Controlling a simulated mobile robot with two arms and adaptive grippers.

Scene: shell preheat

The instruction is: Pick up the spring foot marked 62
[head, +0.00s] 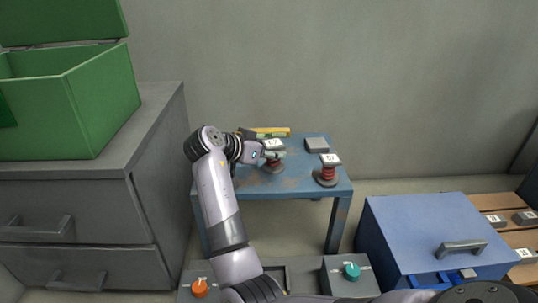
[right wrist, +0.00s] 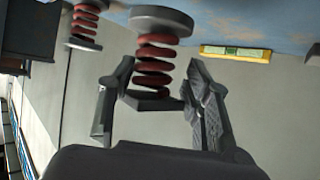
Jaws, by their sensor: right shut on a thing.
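A spring foot (head: 272,168) with a dark round base, red coil and pale marked top plate is at the middle of the blue table (head: 300,186). My right gripper (head: 269,153) is shut on its top plate. In the right wrist view the plate of this spring foot (right wrist: 155,65) sits between the two fingers of the right gripper (right wrist: 150,98). I cannot tell if its base touches the table. A second spring foot (head: 327,172) stands upright at the table's right edge, apart from the gripper. The markings are too small to read surely. My left gripper is not in view.
A yellow-green bar (head: 271,131) and a grey block (head: 316,145) lie at the table's back. A grey drawer cabinet (head: 75,220) with a green box (head: 80,110) stands left. A blue case (head: 430,235) and wooden slats with marked blocks (head: 524,217) are at right.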

